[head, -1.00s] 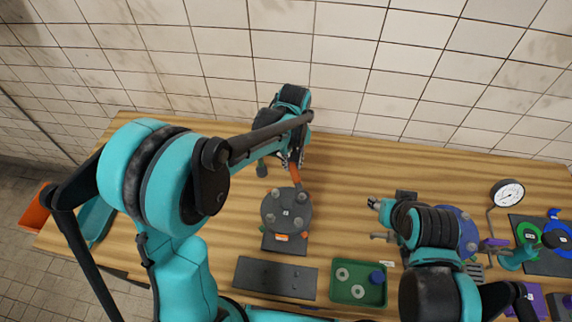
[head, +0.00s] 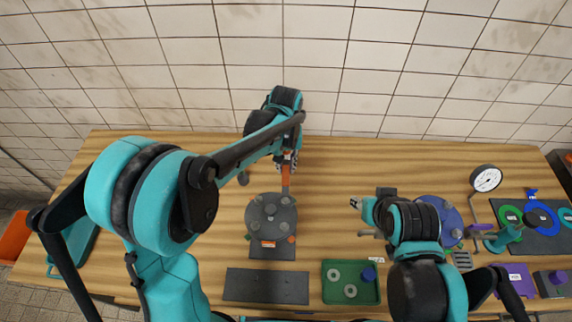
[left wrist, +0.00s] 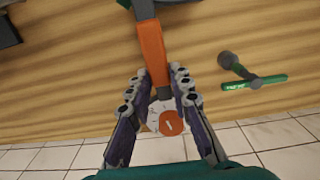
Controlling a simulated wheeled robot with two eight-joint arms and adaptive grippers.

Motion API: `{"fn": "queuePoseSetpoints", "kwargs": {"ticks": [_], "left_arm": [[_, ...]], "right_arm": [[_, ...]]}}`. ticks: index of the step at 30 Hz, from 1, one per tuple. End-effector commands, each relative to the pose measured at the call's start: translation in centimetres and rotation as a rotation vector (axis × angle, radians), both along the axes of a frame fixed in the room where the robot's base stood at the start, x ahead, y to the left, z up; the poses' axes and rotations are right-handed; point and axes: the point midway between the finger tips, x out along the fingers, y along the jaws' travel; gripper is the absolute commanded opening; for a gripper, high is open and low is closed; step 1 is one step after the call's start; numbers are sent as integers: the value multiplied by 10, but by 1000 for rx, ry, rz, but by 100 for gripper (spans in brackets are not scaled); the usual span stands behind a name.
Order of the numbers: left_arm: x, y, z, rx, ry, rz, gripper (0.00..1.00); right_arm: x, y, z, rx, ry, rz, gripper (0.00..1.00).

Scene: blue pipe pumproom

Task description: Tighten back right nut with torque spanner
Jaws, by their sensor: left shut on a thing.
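The torque spanner (head: 286,176) has an orange grip. In the left wrist view the spanner (left wrist: 152,55) runs up out of the picture, with a round orange end between my fingers. My left gripper (head: 287,160) is shut on it behind the flange. The dark round flange (head: 268,214) carries several nuts. The spanner's front end reaches the flange's back right nut (head: 286,200); whether it is seated there is too small to tell. My right gripper (head: 357,203) is to the right of the flange; its jaws are too small to judge.
A dark plate (head: 266,286) and a green tray (head: 351,291) with rings and a blue part lie in front. A blue disc (head: 440,222) and a gauge (head: 486,179) stand right. A green-handled tool (left wrist: 255,83) lies near the left gripper. The tiled wall is close behind.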

Motion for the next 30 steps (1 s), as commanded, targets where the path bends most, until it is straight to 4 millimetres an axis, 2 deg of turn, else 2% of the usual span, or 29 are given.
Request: {"fn": "queuePoseSetpoints", "kwargs": {"ticks": [14,30], "left_arm": [[-2,15,0,1,-1,134,0],[-1,15,6,1,-1,135,0]], "right_arm": [[0,0,-3,0,0,0,40],[0,0,1,0,0,0,40]]}}
